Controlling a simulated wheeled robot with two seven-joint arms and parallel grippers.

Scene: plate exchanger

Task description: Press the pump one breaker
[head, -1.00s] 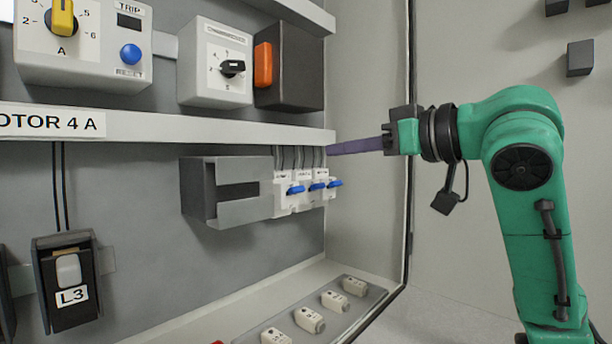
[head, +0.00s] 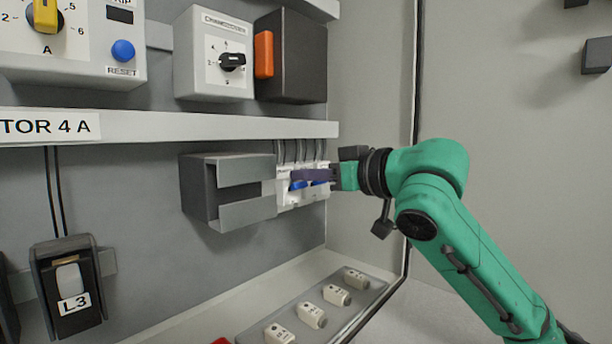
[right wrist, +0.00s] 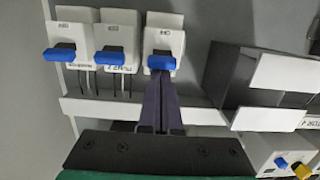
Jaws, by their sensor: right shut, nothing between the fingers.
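Three white breakers with blue levers sit in a row under a rail. The breaker nearest the dark box (right wrist: 165,35) has its blue lever (right wrist: 161,61) right at my closed fingertips; its name label is hidden behind the fingers. The middle breaker (right wrist: 118,57) has a label that seems to read PUMP 2. The third breaker (right wrist: 65,52) is at the left of the wrist view. My right gripper (head: 293,175) is shut and empty, its purple fingers just above the nearest blue lever (head: 298,185) in the head view. I cannot tell whether they touch. My left gripper is not in view.
The dark open box (head: 200,190) stands beside the breakers. The grey rail (head: 200,127) runs above them. A tray of white modules (head: 375,295) lies below. The cabinet side wall (head: 370,120) is at the right.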

